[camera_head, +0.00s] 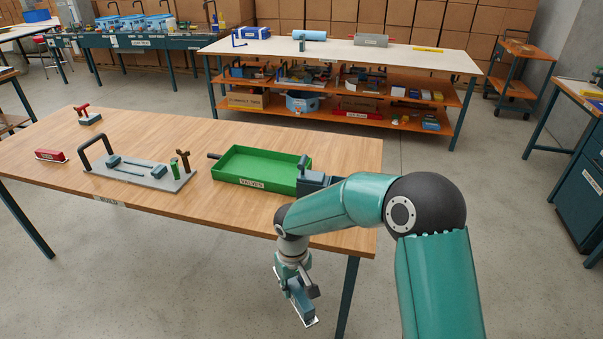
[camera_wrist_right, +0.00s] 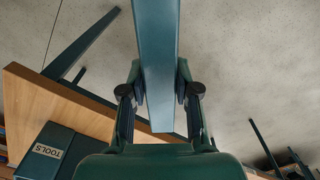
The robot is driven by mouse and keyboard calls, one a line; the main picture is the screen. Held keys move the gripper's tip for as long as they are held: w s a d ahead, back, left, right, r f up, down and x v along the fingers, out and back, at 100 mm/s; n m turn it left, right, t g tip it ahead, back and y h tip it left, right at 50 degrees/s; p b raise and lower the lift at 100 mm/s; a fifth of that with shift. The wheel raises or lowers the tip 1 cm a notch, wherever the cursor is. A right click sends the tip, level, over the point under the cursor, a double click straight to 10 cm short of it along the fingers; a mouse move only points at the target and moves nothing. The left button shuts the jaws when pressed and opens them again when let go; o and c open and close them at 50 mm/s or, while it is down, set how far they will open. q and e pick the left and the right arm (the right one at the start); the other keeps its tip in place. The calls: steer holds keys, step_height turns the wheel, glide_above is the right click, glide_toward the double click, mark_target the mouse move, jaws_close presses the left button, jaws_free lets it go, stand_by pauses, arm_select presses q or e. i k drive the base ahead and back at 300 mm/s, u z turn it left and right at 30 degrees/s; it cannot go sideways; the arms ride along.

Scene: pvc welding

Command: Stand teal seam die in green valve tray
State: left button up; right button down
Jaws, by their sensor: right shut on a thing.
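The green valve tray (camera_head: 262,151) lies on the near wooden table with a VALVES label on its front wall. Its visible floor is empty. My right gripper (camera_head: 297,293) hangs off the table's front edge, below and to the right of the tray. It is shut on a teal block, the seam die (camera_head: 303,302), which is tilted and clear of the table. In the right wrist view the die (camera_wrist_right: 158,70) stretches as a long teal bar between the fingers (camera_wrist_right: 160,95). My left gripper is not in view.
A dark block with a lever (camera_head: 313,181) stands close to the tray's right end. A grey board (camera_head: 140,176) with tools lies to the left, with a red piece (camera_head: 50,155) beyond it. The wrist view shows a dark box labelled TOOLS (camera_wrist_right: 45,150).

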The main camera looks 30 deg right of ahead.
mark_target(266, 178)
steer(key=z, duration=0.2)
steer(key=i, duration=0.9)
steer(key=z, duration=0.05)
